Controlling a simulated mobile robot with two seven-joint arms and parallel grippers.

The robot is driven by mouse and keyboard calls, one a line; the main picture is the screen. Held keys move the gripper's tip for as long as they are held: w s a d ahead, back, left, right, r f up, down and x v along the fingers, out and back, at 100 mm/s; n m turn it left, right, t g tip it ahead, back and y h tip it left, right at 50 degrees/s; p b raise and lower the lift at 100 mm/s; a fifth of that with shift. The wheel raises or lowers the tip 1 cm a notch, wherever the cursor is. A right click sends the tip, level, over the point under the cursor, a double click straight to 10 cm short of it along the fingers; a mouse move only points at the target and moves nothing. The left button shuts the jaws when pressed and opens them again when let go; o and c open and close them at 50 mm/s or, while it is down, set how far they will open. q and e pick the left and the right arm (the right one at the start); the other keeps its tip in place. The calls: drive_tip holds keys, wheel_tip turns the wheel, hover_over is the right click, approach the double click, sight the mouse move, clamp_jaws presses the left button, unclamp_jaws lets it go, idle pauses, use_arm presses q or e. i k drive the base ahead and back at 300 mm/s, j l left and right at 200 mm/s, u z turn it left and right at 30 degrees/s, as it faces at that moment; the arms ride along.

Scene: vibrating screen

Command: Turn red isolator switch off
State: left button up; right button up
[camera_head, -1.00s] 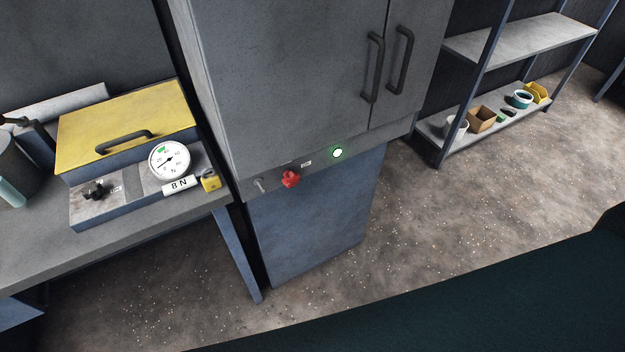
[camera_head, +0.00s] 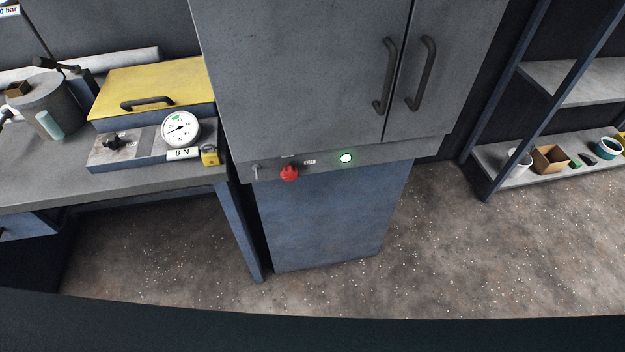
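The red isolator switch (camera_head: 289,173) is a small red rotary knob on the grey strip below the cabinet doors, near the strip's left end. The exact angle of the knob is too small to tell. Neither of my grippers is in view.
A tall grey cabinet (camera_head: 300,75) with two dark handles stands in the middle. A bench (camera_head: 60,190) at left carries a yellow-lidded box (camera_head: 150,85), a gauge (camera_head: 181,129), a black knob and a yellow padlock (camera_head: 209,156). Shelves (camera_head: 570,80) stand at right. The floor in front is clear.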

sight(289, 173)
drive_tip(key=l, duration=1.35)
